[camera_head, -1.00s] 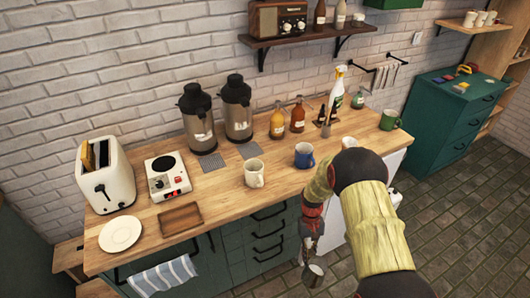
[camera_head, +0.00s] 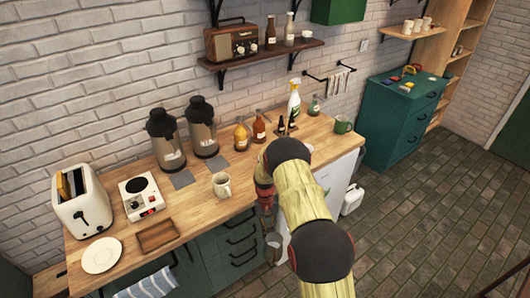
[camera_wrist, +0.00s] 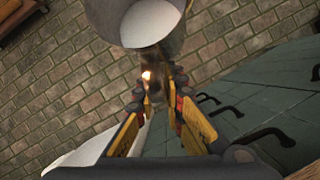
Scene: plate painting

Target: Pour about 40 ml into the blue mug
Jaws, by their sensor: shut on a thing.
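My gripper (camera_head: 266,205) is in front of the counter's front edge, and it also shows in the wrist view (camera_wrist: 158,88). It is shut on a small metal pitcher (camera_head: 273,243), apparently by its handle. The pitcher hangs beyond the fingertips, below counter height and in front of the cabinet. In the wrist view the pitcher (camera_wrist: 187,42) fills the top middle, with a white area in it that looks like milk. The blue mug is not visible now; my arm covers that part of the counter.
A cream mug (camera_head: 222,185) stands on the wooden counter (camera_head: 205,210) left of my arm. A green mug (camera_head: 342,125) is at the right end. Bottles, two dispensers, a hot plate (camera_head: 139,195) and a toaster (camera_head: 82,200) line the back and left. Cabinet handles (camera_wrist: 268,135) are near the gripper.

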